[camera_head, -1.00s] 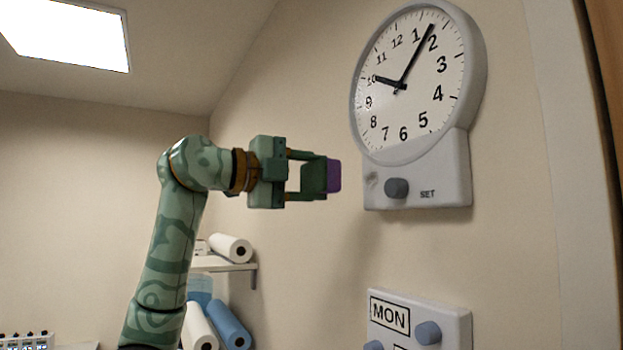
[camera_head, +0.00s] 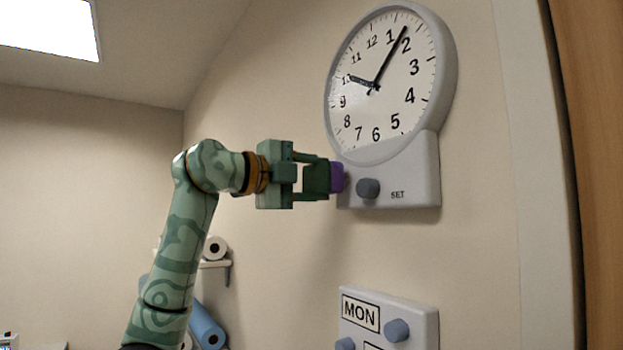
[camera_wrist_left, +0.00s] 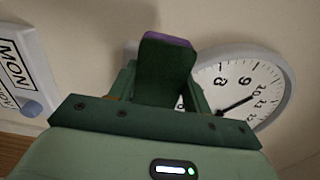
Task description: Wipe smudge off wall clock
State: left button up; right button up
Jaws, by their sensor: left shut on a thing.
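The wall clock (camera_head: 353,115) hangs on the wall, with a grey lower panel (camera_head: 420,182) bearing a knob (camera_head: 367,188) and the word SET. My left gripper (camera_head: 318,178) is shut on a dark green block with a purple pad (camera_head: 337,177) at its end. The pad overlaps the panel's left end, left of the knob, and hides the spot where the smudge showed earlier. I cannot tell whether it touches the panel. In the left wrist view, the purple pad (camera_wrist_left: 167,39) tops the block, with the clock (camera_wrist_left: 279,72) to the right. My right gripper is not in view.
A MON panel with knobs (camera_head: 397,330) is on the wall below the clock. A shelf (camera_head: 216,264) with a white roll (camera_head: 214,247) and a blue roll (camera_head: 207,328) stand behind my left arm. A wooden edge (camera_head: 592,180) is at the far right. The wall between clock and MON panel is bare.

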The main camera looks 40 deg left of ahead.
pick_arm(q)
jog(key=shift+w, duration=0.15)
dwell(0.3)
jog(key=shift+p+x, duration=0.45)
jog(key=shift+x, duration=0.35)
jog(key=shift+d, duration=0.1)
